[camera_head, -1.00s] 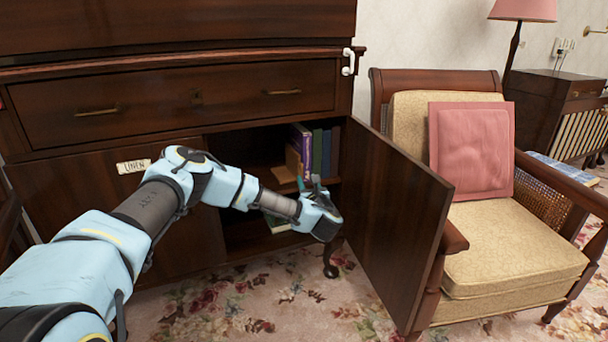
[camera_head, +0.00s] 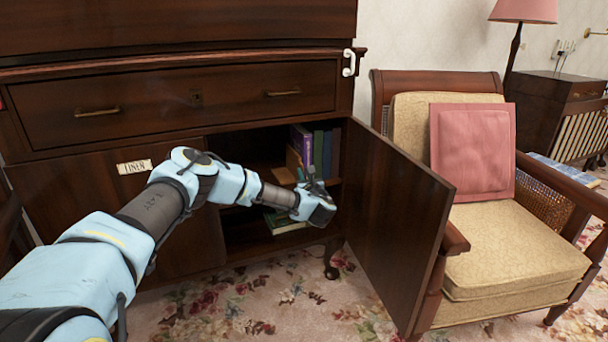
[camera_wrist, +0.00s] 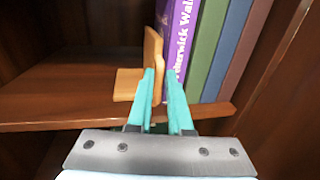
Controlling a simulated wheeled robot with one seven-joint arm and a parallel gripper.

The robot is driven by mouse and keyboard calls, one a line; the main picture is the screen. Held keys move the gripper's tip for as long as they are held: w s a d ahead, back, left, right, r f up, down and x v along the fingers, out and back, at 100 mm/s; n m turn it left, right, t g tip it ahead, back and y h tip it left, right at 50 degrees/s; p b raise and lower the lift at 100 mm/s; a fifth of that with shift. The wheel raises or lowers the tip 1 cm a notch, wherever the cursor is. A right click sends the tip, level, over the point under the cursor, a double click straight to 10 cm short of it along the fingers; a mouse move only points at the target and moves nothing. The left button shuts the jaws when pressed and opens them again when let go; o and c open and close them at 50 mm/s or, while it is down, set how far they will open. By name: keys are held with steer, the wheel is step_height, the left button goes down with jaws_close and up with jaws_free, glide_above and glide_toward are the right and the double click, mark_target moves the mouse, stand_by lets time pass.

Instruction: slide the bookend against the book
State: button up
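The wooden L-shaped bookend (camera_wrist: 152,55) stands on the cabinet shelf in the wrist view, with its foot (camera_wrist: 126,84) pointing left. It also shows as a tan shape in the head view (camera_head: 293,163). The purple book (camera_wrist: 182,45) stands upright just to its right; whether they touch I cannot tell. My gripper (camera_wrist: 165,80) has its two teal fingers apart, pointing into the shelf. The bookend's upright shows between the fingers, and the left finger covers part of it. The right finger overlaps the purple book's lower spine. Contact is unclear.
Green, blue and brownish books (camera_wrist: 208,50) stand right of the purple one. The shelf (camera_wrist: 60,92) is clear on the left. The open cabinet door (camera_head: 385,215) stands right of my gripper, by the armchair (camera_head: 510,240). Books (camera_head: 282,222) lie on the lower level.

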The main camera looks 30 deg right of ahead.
jaws_close()
stand_by(1.0)
steer(key=shift+d+b, duration=0.5)
steer(key=shift+b, duration=0.4)
steer(key=shift+o, duration=2.3)
jaws_free()
steer(key=shift+s, duration=0.1)
steer(key=v, duration=1)
steer(key=shift+s+a+p, duration=0.2)
steer(key=shift+s+p, duration=0.15)
steer(key=shift+p, duration=0.05)
